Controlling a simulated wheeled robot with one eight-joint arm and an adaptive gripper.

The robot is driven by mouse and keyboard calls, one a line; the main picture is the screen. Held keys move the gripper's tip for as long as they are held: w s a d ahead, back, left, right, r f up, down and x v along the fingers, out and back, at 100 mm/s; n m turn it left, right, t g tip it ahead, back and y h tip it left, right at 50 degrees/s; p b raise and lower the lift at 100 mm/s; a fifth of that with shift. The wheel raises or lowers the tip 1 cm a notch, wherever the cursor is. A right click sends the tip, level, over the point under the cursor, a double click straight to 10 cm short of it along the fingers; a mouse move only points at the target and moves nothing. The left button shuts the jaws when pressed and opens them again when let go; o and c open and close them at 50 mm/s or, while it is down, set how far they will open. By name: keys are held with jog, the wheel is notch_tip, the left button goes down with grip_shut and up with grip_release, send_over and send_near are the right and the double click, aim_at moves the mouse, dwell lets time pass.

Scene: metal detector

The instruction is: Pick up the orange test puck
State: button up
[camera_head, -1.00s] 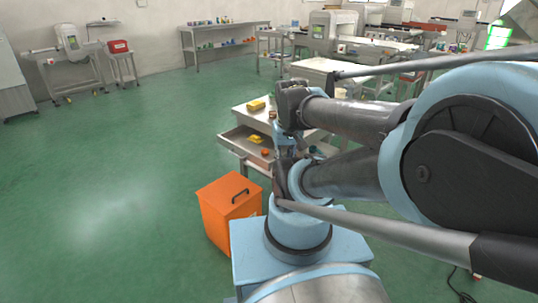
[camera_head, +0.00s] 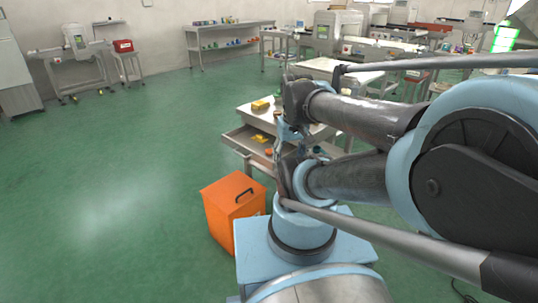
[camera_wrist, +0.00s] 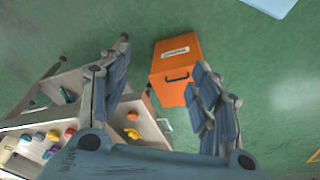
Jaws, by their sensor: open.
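The orange test puck is a small round orange piece (camera_head: 268,152) in the open drawer (camera_head: 238,146) of the work table in the head view. In the wrist view the puck (camera_wrist: 132,115) lies in the drawer near the left finger. My gripper (camera_wrist: 160,62) is open, with its two padded fingers wide apart and nothing between them. It hangs above the drawer side and the floor, apart from the puck. In the head view my arm hides much of the gripper and part of the table.
A yellow piece (camera_head: 259,139) shares the drawer. A yellow block (camera_head: 260,105) sits on the tabletop, and several coloured pieces show there in the wrist view. An orange bin (camera_head: 234,208) with a black handle stands on the floor beside the table. Green floor at left is free.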

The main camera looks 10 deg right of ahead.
jog(key=w+r+n, duration=0.4)
jog(key=w+r, duration=0.1)
jog(key=w, duration=0.5)
jog(key=n+g, duration=0.2)
jog(key=n, duration=1.1)
send_over(269, 150)
jog(key=s, duration=0.1)
notch_tip(269, 150, down, 9)
jog(key=f, duration=1.1)
jog(key=shift+d+f, duration=0.35)
jog(key=shift+d, duration=0.05)
jog(key=shift+w+a+f, duration=0.15)
jog(key=shift+f, duration=0.5)
jog(key=shift+w+a+f, duration=0.1)
jog(key=shift+w+f, duration=0.05)
jog(key=shift+f, duration=0.5)
jog(key=shift+w+a+f, duration=0.15)
jog(key=shift+f, duration=1.25)
jog(key=shift+c, duration=0.6)
